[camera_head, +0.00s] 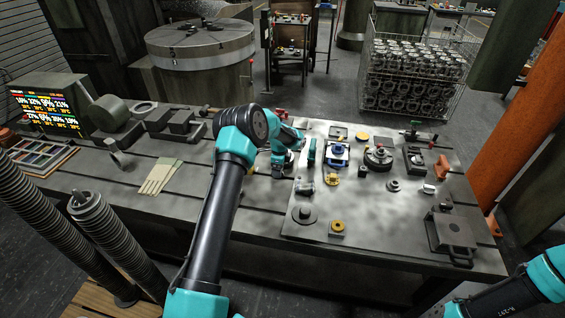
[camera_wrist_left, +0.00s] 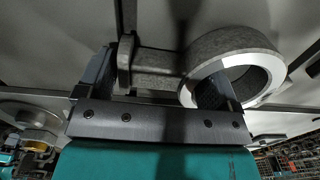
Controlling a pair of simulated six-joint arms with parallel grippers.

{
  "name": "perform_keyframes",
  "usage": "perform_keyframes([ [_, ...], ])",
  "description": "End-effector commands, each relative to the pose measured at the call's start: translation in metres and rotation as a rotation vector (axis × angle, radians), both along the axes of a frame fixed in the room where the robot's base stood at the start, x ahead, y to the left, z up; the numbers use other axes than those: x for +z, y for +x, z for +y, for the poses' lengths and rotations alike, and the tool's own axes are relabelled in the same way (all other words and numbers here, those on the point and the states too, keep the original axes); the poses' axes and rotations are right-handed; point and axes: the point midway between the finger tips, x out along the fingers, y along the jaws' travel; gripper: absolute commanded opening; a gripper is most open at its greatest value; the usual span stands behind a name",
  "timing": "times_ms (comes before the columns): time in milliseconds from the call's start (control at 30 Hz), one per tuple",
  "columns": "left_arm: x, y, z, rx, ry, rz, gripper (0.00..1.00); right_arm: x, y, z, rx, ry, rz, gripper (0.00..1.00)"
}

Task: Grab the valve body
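The valve body is most likely the grey casting (camera_wrist_left: 158,68) with a flange at one end and a wide ring (camera_wrist_left: 235,65) at the other, seen close up in the left wrist view. In the head view a small grey casting (camera_head: 305,187) that may be the same one lies on the bench. My left gripper (camera_wrist_left: 155,85) has its fingers wide apart at the casting. One finger is beyond the flange with a gap; the other overlaps the ring, and contact there cannot be told. In the head view my left gripper (camera_head: 280,165) is low over the bench. My right gripper is out of view.
The metal bench (camera_head: 390,225) holds a grey disc (camera_head: 304,214), a yellow-topped block (camera_head: 337,227), a blue fixture (camera_head: 337,153) and a dark round fixture (camera_head: 378,157).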

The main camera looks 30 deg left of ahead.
Motion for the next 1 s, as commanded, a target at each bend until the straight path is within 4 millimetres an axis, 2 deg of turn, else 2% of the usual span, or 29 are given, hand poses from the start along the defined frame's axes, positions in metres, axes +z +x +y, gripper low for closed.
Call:
perform_keyframes([
  [67, 0.0001, 0.0000, 0.0000, 0.000, 0.000, 0.000, 0.79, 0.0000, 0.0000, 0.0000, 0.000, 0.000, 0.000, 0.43],
  [833, -0.0004, -0.0005, -0.0004, 0.000, -0.001, 0.002, 0.05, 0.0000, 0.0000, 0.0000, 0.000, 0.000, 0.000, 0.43],
  [1000, 0.0022, 0.0011, 0.0002, 0.000, 0.001, -0.003, 0.04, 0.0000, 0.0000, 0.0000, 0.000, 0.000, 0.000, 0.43],
])
